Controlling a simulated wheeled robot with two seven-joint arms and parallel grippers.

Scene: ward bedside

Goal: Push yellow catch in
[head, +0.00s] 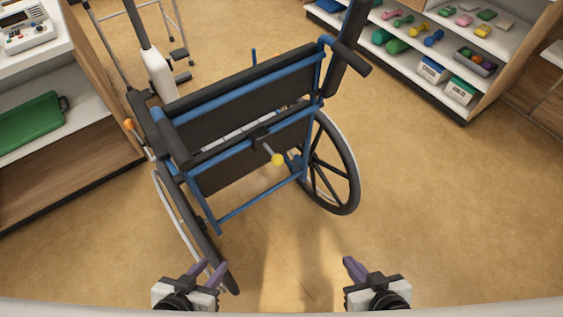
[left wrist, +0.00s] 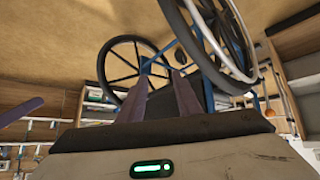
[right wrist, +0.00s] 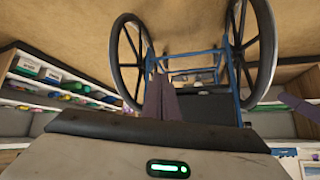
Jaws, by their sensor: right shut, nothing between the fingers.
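The yellow catch (head: 277,160) is a small yellow knob on a short pale rod at the back of a blue-framed wheelchair (head: 310,85). The rod sticks out from a dark block (head: 262,140) on the frame below the backrest. My left gripper (head: 210,266) is low in the head view, beside the left wheel, with its fingers apart and nothing between them. My right gripper (head: 350,261) is low and right of centre, shut and empty, below the right wheel. Both grippers are well apart from the catch. I cannot make out the catch clearly in either wrist view.
The wheelchair's right wheel (head: 333,165) and left wheel (head: 190,225) flank the catch. A shelf with a green tray (head: 28,122) stands at the left. A shelf of dumbbells and boxes (head: 431,70) stands at the upper right. The floor (head: 440,200) at the right is clear.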

